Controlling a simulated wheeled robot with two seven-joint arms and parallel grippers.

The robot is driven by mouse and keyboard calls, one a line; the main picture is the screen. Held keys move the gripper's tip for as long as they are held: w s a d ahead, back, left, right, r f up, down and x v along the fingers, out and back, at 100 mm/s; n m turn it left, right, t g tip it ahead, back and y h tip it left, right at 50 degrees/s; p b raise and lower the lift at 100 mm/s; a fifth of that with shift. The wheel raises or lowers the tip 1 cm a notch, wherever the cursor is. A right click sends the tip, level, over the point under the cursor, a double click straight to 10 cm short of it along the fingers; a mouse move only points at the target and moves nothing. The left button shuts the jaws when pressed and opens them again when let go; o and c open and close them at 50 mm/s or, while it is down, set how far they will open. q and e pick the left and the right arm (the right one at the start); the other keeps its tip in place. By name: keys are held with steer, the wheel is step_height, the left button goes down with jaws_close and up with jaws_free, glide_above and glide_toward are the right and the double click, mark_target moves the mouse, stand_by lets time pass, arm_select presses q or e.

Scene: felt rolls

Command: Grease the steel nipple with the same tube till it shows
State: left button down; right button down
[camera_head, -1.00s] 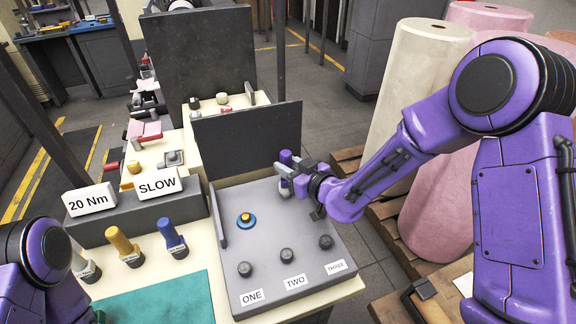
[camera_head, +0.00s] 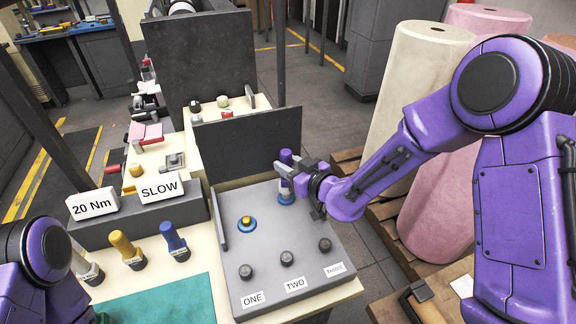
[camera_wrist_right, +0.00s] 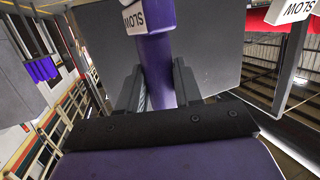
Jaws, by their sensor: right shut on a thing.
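My right gripper (camera_head: 292,178) is shut on a purple tube (camera_head: 285,158) and holds it upright over the back right of the grey panel (camera_head: 270,255). The tube also shows between the fingers in the right wrist view (camera_wrist_right: 158,70). A blue ring (camera_head: 286,199) shows around the tube's lower end on the panel. The steel nipple cannot be made out there; the tube hides that spot. A brass-coloured nipple (camera_head: 246,220) with a blue ring around its base stands to the left. My left gripper is out of view; only part of that arm shows at lower left.
Three knobs stand above labels ONE, TWO and THREE along the panel's front. White (camera_head: 86,266), yellow (camera_head: 125,248) and blue (camera_head: 175,240) tubes stand at left, near the 20 Nm (camera_head: 93,205) and SLOW (camera_head: 162,188) signs. A dark upright board (camera_head: 247,142) rises behind the panel.

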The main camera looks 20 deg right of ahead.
mark_target(289, 154)
steer(key=shift+r+p, duration=1.85)
steer(key=shift+r, duration=0.75)
